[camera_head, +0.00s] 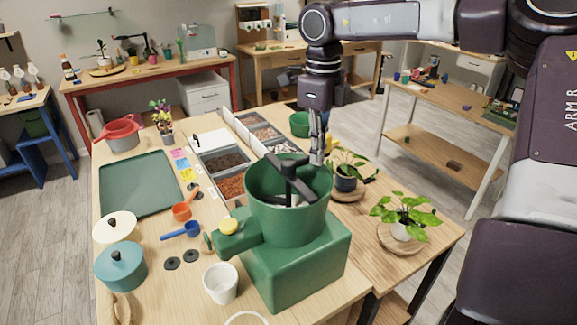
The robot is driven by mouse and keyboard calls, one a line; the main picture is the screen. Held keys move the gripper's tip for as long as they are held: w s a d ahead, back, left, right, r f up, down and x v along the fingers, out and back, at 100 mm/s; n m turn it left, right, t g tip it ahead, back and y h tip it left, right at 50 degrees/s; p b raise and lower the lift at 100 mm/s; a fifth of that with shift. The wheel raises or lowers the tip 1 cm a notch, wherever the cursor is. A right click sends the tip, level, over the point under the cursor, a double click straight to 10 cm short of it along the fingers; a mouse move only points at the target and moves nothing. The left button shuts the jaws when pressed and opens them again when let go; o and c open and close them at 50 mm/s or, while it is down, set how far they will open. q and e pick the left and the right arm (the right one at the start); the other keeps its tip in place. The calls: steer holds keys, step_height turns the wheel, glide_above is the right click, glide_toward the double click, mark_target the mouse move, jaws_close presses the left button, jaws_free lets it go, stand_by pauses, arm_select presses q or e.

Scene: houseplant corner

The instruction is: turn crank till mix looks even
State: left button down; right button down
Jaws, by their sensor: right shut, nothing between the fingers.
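A green mixer stands at the table's front middle, with an open drum (290,215) on a boxy base (305,265). A dark bar and paddle (288,178) cross the drum's mouth. I cannot tell for sure which part is the crank. My right gripper (317,158) points down just behind the drum's far rim, shut and empty. My left gripper is not in view.
Bins of dark and reddish material (231,186) stand behind the mixer. Potted plants (346,180) stand right, close to my gripper. A green tray (138,184) is farther left.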

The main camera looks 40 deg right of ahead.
steer(key=shift+f, duration=0.1)
step_height(320, 180, down, 3)
steer(key=shift+f+b, duration=0.15)
steer(key=shift+b, duration=1.1)
steer(key=shift+d, duration=0.1)
